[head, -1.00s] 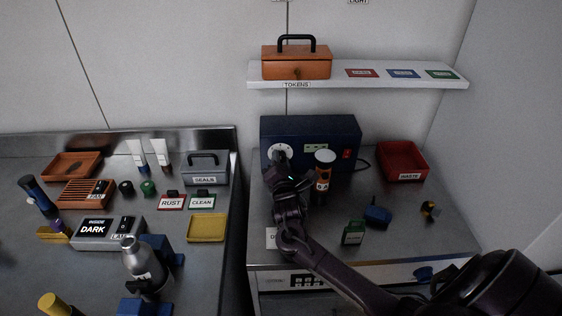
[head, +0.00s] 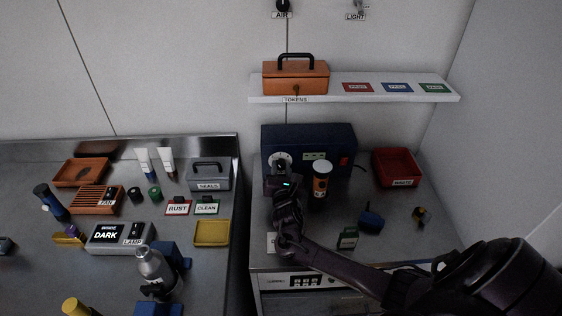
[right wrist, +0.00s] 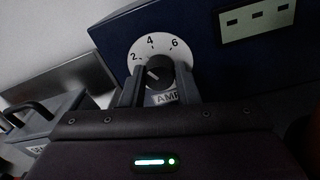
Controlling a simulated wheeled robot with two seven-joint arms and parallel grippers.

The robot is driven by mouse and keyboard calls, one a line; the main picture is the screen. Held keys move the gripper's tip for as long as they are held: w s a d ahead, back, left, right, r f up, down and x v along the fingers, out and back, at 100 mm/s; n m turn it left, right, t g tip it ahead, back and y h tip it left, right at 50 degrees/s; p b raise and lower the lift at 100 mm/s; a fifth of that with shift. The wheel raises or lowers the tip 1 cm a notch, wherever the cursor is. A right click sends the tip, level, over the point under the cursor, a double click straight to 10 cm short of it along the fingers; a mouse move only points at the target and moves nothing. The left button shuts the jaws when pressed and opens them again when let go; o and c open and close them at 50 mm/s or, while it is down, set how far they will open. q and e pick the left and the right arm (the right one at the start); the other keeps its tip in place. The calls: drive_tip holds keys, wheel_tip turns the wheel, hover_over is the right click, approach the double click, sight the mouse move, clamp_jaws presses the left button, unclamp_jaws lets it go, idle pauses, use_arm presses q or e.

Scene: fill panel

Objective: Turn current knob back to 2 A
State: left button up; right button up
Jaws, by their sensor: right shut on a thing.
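The dark blue power unit (head: 335,138) stands at the back of the right bench. Its white dial (head: 272,158) is partly hidden by my right gripper (head: 281,168). In the right wrist view the dial (right wrist: 139,69) shows 2, 4 and 6 above an AMP label. My right gripper (right wrist: 158,88) is shut on the dark current knob (right wrist: 160,66), one finger on each side. A pale mark on the knob appears to point up and left, toward the 2 side; its exact setting is hard to read. My left gripper is not in view.
A red waste tray (head: 398,168) is at right. The shelf (head: 440,98) hangs above the unit.

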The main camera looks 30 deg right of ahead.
drive_tip(key=shift+r+n+p, duration=0.1)
drive_tip(key=shift+n+p, duration=1.45)
drive_tip(key=shift+n, duration=0.45)
drive_tip(key=o, duration=1)
drive_tip(key=shift+b+v, duration=0.35)
drive_tip(key=shift+v, duration=3.55)
